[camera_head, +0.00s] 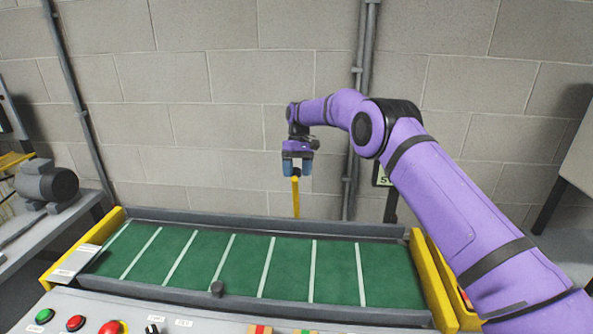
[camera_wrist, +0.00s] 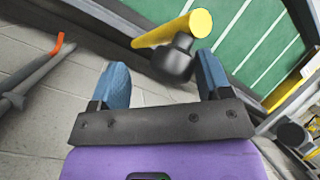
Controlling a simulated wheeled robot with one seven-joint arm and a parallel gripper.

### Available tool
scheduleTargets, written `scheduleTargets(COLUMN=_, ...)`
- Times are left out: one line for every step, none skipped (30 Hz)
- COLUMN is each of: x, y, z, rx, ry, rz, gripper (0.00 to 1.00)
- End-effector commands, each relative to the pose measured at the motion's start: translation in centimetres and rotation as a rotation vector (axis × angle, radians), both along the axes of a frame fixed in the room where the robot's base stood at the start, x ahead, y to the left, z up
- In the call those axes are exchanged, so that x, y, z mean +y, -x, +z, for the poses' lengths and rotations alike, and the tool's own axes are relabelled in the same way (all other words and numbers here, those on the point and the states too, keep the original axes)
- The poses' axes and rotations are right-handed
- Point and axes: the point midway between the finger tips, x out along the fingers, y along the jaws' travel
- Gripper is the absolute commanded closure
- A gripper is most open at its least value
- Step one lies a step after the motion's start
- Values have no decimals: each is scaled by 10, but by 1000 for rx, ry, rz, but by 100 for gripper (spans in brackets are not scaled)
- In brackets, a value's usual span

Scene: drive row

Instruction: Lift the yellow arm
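The yellow arm (camera_head: 296,199) stands upright at the far edge of the green conveyor in the head view. In the wrist view the yellow arm (camera_wrist: 172,30) shows as a round bar with a black knob (camera_wrist: 173,62) beside it. My gripper (camera_head: 297,172) is at the top of the yellow arm in the head view. In the wrist view my gripper (camera_wrist: 163,75) has its two blue fingers wide apart, with the knob near the gap between their tips. I see no finger closed on it. The lower end of the yellow arm is hidden behind the conveyor's far rail.
The green conveyor (camera_head: 250,262) with white stripes lies in front, between yellow end plates. A panel with buttons (camera_head: 110,327) runs along its near side. A motor (camera_head: 47,184) sits on a bench at left. A block wall (camera_head: 230,90) with pipes stands behind.

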Motion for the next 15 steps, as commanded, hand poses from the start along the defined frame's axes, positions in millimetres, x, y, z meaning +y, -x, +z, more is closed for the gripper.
scheduleTargets(x=-2, y=0, z=-2, rx=1, ry=3, rz=-1, gripper=35)
scheduleTargets(x=-1, y=0, z=-1, rx=1, ry=3, rz=-1, gripper=35)
scheduleTargets(x=-1, y=0, z=-1, rx=1, ry=2, rz=0, gripper=35)
scheduleTargets(x=-1, y=0, z=-1, rx=1, ry=2, rz=0, gripper=35)
scheduleTargets(x=-1, y=0, z=-1, rx=2, ry=1, rz=0, gripper=35)
scheduleTargets(x=0, y=0, z=-1, rx=2, ry=1, rz=1, gripper=35)
scheduleTargets(x=0, y=0, z=0, rx=1, ry=1, rz=0, gripper=35)
scheduleTargets(x=0, y=0, z=0, rx=1, ry=1, rz=0, gripper=35)
scheduleTargets(x=0, y=0, z=0, rx=1, ry=0, rz=1, gripper=35)
scheduleTargets(x=1, y=1, z=0, rx=1, ry=-1, rz=1, gripper=35)
scheduleTargets(x=1, y=1, z=0, rx=1, ry=-1, rz=1, gripper=35)
scheduleTargets(x=1, y=1, z=0, rx=1, ry=-1, rz=1, gripper=35)
scheduleTargets(x=1, y=1, z=1, rx=1, ry=-1, rz=2, gripper=35)
scheduleTargets(x=1, y=1, z=1, rx=1, ry=-1, rz=2, gripper=35)
scheduleTargets(x=1, y=0, z=2, rx=1, ry=-2, rz=2, gripper=35)
